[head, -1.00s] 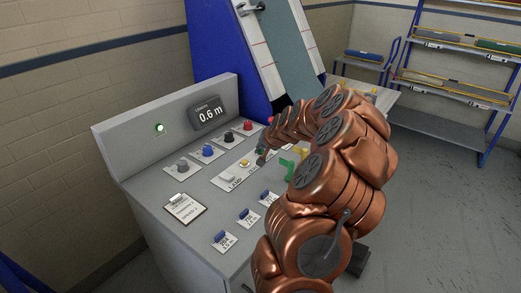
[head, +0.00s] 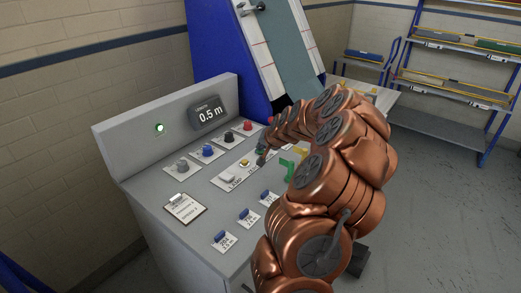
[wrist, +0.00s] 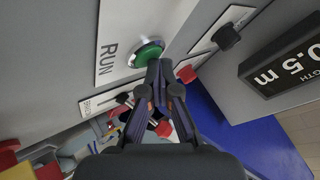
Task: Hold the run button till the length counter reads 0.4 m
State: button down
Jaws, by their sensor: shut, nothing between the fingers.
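The green run button (wrist: 148,53) sits beside the RUN label in the wrist view. My gripper (wrist: 161,68) is shut and empty, with its fingertips at the button's near edge. They seem to touch it, but I cannot tell how far it is pressed. In the head view my gripper (head: 262,157) is low over the console panel and largely hides the button. The length counter (head: 209,113) reads 0.5 m on the console's upright back. Its dark display (wrist: 284,65) also reads 0.5 m in the wrist view.
A green lamp (head: 159,128) is lit left of the counter. Several knobs, including a blue one (head: 208,149), and a yellow button (head: 244,162) stand close to my gripper. A clipboard (head: 184,207) lies at the panel's left.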

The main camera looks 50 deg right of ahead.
jog(key=shift+r, duration=1)
jog(key=shift+r, duration=0.1)
jog(key=shift+r, duration=2.35)
